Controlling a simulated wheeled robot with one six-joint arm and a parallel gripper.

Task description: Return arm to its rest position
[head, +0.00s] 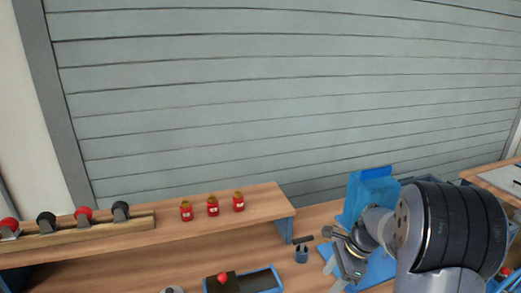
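My arm (445,230) comes in at the lower right, in front of the bench. My gripper (343,258) is at its left end, low over the bench beside a blue fixture (373,192). The fingers are small and partly merge with the blue parts behind them. I cannot tell whether they are open or shut, and no held object is clear. My arm hides part of the fixture and the bench behind it.
A wooden shelf (150,235) carries three red jars (213,207). A rack (75,232) at left holds red and black knobs. A blue tray (262,279), a red-knobbed part (223,279) and a small dark cup (301,255) are on the bench. A slatted wall (290,95) stands behind.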

